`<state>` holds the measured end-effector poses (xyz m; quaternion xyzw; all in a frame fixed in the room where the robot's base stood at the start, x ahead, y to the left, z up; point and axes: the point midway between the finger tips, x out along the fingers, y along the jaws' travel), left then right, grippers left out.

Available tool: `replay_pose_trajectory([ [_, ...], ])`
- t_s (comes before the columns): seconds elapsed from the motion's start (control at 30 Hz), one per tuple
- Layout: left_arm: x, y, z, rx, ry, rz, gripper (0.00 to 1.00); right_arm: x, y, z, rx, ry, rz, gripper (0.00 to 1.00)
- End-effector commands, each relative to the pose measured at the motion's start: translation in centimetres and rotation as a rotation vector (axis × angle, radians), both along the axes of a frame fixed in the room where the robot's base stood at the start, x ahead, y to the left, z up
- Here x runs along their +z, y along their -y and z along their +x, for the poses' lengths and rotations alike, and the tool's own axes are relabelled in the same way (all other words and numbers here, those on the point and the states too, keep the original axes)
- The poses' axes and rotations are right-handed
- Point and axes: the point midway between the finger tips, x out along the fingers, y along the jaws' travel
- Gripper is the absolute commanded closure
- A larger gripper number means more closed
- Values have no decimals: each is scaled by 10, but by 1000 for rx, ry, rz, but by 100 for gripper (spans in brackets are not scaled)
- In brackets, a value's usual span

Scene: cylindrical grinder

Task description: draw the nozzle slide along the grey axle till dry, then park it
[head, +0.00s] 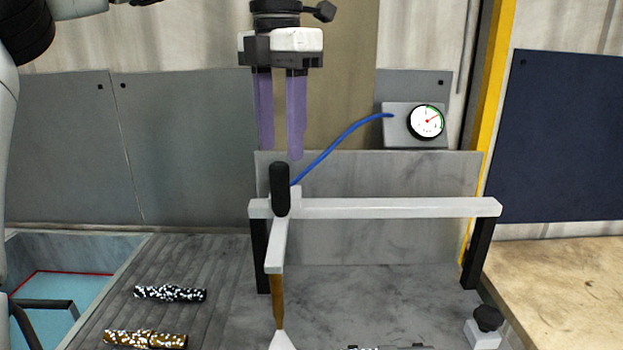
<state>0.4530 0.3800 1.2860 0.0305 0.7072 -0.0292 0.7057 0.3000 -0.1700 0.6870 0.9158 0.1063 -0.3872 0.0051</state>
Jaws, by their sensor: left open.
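The nozzle slide sits at the left end of a white rail (400,207), with a black upright handle (280,188) on top. Its white arm (276,248) comes toward me to a brown tube and a flared white nozzle (282,341) pointing down. The grey axle (400,347) only just shows at the bottom edge; most of it is cut off, and its wetness cannot be told. My left gripper (281,148) points down with its purple fingers apart and empty, its tips appearing just above the handle. My right gripper is not in view.
Black-and-white (170,293) and brown-and-white (146,339) speckled axles lie on the ribbed bed at left. A blue hose (340,140) runs from the slide to a gauge (427,121). A black knob (488,318) stands at lower right. A blue-floored tank (75,290) is far left.

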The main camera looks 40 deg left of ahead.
Motion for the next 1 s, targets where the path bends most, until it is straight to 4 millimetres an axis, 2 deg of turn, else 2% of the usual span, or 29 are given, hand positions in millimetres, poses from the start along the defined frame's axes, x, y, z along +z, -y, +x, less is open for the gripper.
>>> replay_pose_trajectory([
  [0.1,-15,0,-1,-2,-4,-2,57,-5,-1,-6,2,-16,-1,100],
  [0.4,-71,0,-1,-1,-3,-3,57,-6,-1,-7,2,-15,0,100],
  [0.5,-84,0,-1,-2,-3,-3,57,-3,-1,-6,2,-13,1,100],
  [0.7,-99,0,0,0,0,-3,57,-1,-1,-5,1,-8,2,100],
  [0.97,-100,0,0,0,0,-2,57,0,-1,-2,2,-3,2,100],
  [1.0,-100,0,0,0,0,-2,62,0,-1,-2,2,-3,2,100],
])
